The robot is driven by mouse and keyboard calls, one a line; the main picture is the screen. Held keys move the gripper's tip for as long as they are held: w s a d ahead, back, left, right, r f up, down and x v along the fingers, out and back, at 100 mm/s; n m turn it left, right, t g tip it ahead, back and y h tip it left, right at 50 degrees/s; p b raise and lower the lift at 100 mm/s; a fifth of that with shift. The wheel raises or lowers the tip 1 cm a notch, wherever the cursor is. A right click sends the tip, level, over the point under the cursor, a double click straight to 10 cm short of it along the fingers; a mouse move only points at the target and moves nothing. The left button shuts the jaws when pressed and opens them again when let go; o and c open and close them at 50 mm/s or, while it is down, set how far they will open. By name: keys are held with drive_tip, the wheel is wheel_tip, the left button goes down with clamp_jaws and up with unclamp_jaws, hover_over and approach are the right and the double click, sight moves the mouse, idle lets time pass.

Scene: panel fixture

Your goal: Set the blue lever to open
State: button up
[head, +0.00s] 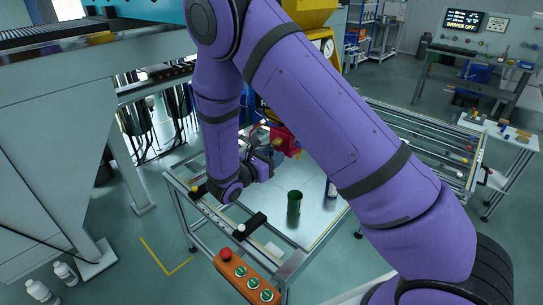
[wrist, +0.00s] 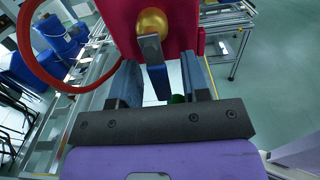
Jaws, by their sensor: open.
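The blue lever (wrist: 159,82) shows in the wrist view, its grey upper part (wrist: 151,48) just below a gold round knob (wrist: 152,22) on a red body (wrist: 185,38). The lever hangs downward in the picture, between the two dark fingers of my gripper (wrist: 160,68). The fingers are open, with a gap on each side of the lever; no grip on it shows. In the head view my gripper (head: 264,163) is beside the red body (head: 286,142), and I cannot make out the lever there. No open or shut marking is readable.
A red ring (wrist: 31,62) is left of the red body in the wrist view.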

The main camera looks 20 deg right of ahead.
sight(289, 145)
clamp_jaws()
drive_tip(key=shift+s, duration=0.1)
drive_tip(key=n, duration=0.3)
drive_tip(key=s+n, duration=0.1)
drive_tip(key=n, duration=0.2)
drive_tip(key=s+d+r+n, duration=0.1)
drive_tip(key=n, duration=0.2)
drive_tip(key=shift+s+d, duration=0.1)
drive_tip(key=n, duration=0.1)
drive_tip(key=r+n, duration=0.1)
drive_tip(key=n, duration=0.3)
drive_tip(key=shift+s+d+r, duration=0.15)
drive_tip(key=shift+s, duration=0.2)
drive_tip(key=shift+s+r+n, duration=0.1)
drive_tip(key=shift+r+n, duration=0.2)
drive_tip(key=shift+n, duration=0.7)
drive_tip(key=shift+r+n, duration=0.3)
drive_tip(key=shift+n, duration=0.7)
